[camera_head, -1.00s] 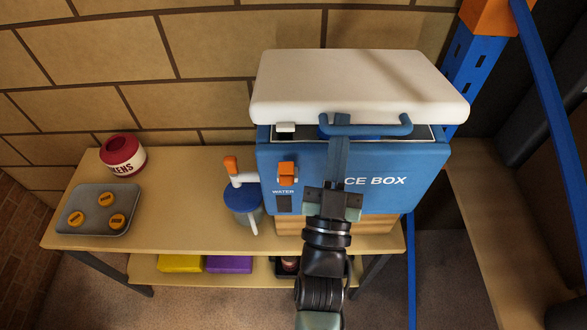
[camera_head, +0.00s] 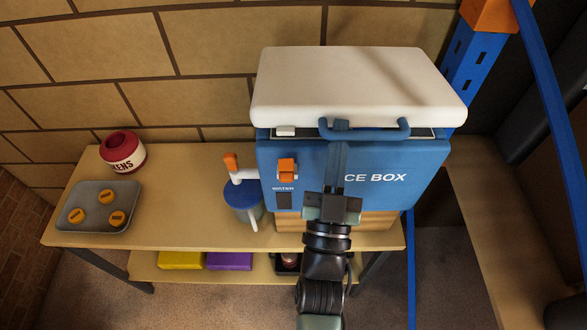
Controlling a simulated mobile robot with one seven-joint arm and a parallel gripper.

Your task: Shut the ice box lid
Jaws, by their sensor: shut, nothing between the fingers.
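The ice box (camera_head: 420,162) is a blue box with an orange tap (camera_head: 287,168) on its front. Its thick white lid (camera_head: 355,85) is partly raised, with a narrow dark gap showing along the box rim below its front edge. A blue bar handle (camera_head: 382,133) runs along the lid's front edge. My gripper (camera_head: 341,128) is shut and empty, reaching up in front of the box. Its fingertips overlap the left part of the handle in the picture; I cannot tell whether they touch it. My arm hides part of the box's front and its lettering.
The box stands on a wooden bench (camera_head: 165,165). To its left are a blue-lidded jug (camera_head: 241,195), a grey tray (camera_head: 76,222) with orange discs, and a red-and-white pot (camera_head: 122,152). A blue rack post (camera_head: 472,58) stands close at the right.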

